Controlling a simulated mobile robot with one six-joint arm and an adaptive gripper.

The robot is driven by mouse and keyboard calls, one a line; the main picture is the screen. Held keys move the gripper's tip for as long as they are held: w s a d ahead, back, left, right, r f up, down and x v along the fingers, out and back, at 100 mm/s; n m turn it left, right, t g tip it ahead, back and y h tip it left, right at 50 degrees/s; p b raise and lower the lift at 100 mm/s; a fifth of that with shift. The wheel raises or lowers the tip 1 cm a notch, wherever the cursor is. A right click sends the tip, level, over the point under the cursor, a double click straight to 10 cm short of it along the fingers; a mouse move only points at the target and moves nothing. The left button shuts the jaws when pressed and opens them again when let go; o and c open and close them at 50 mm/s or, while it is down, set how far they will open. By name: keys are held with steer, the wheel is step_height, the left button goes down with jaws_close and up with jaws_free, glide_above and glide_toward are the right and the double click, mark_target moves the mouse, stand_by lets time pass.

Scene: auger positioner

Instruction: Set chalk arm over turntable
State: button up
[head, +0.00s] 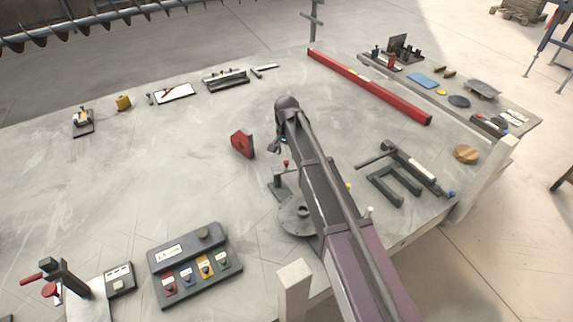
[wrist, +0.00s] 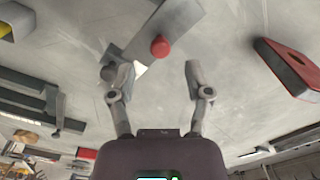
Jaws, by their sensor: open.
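The turntable (head: 296,221) is a round grey disc near the table's front edge, partly hidden behind my arm. Beside it, on its far side, stands a grey post fixture with a red knob (head: 286,163); this looks like the chalk arm, partly hidden by my arm. In the wrist view a flat grey bar (wrist: 168,22) carries the red ball knob (wrist: 160,46), with a small white tip near my left finger. My gripper (wrist: 153,75) is open and empty, with the knob ahead of and between its fingers. In the head view its fingers are mostly hidden.
A red block (head: 242,144) stands left of my gripper and at the wrist view's right. A grey bracket frame (head: 392,180) lies right of my arm. A button box (head: 195,264) is at the front left. A long red beam (head: 365,84) lies behind. The table's left middle is clear.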

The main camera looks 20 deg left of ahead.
mark_target(286, 162)
steer(key=shift+f+b, duration=1.5)
steer(key=shift+f, duration=0.35)
jaws_close()
